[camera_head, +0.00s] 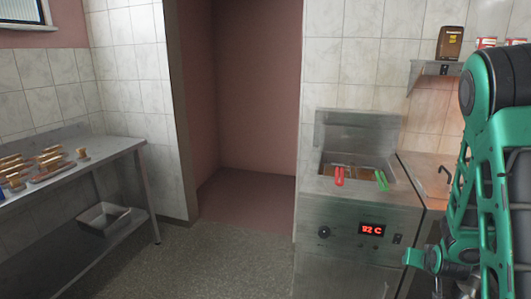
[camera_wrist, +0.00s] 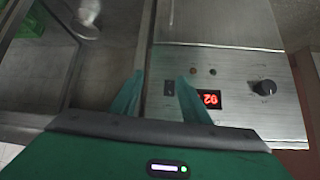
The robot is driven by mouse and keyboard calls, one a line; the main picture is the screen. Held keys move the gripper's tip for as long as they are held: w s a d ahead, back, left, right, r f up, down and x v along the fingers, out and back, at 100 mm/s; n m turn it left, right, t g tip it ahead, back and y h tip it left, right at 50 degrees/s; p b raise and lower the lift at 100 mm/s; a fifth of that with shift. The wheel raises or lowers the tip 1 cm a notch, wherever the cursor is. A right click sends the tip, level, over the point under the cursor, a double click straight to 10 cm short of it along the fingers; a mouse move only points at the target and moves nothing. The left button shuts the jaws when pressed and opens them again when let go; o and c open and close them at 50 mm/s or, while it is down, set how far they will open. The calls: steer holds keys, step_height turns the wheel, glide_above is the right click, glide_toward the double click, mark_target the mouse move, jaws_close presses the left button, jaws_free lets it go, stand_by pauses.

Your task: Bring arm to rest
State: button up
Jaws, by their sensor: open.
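My green arm (camera_head: 487,170) is folded at the right edge of the head view, in front of the counter beside the fryer. My gripper (camera_wrist: 158,88) shows in the wrist view with its two green fingers apart and nothing between them. Past the fingers is the steel front of the fryer, with its red display (camera_wrist: 210,99) and black knob (camera_wrist: 264,88). I cannot tell the exact gap between the fingers and the steel.
The fryer (camera_head: 357,214) holds baskets with a red handle (camera_head: 339,176) and a green handle (camera_head: 381,180). A wall shelf (camera_head: 437,69) is above right. The middle floor (camera_head: 215,250) is clear.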

steer(key=s+a+r+g+y, duration=0.1)
steer(key=s+r, duration=0.4)
steer(key=s, duration=0.5)
steer(key=s+a+r+m+g+y, duration=0.1)
steer(key=s+a+r+g, duration=0.2)
steer(key=s+r, duration=0.3)
steer(key=s+a+r+g+y, duration=0.1)
steer(key=s+r+g, duration=0.3)
steer(key=s, duration=1.2)
steer(key=shift+s+a+r+m+g+y, duration=0.25)
steer(key=shift+a+r+m+g+y, duration=0.05)
steer(key=shift+a+r, duration=0.6)
steer(key=shift+s, duration=0.1)
steer(key=shift+c, duration=1.4)
steer(key=shift+a, duration=0.1)
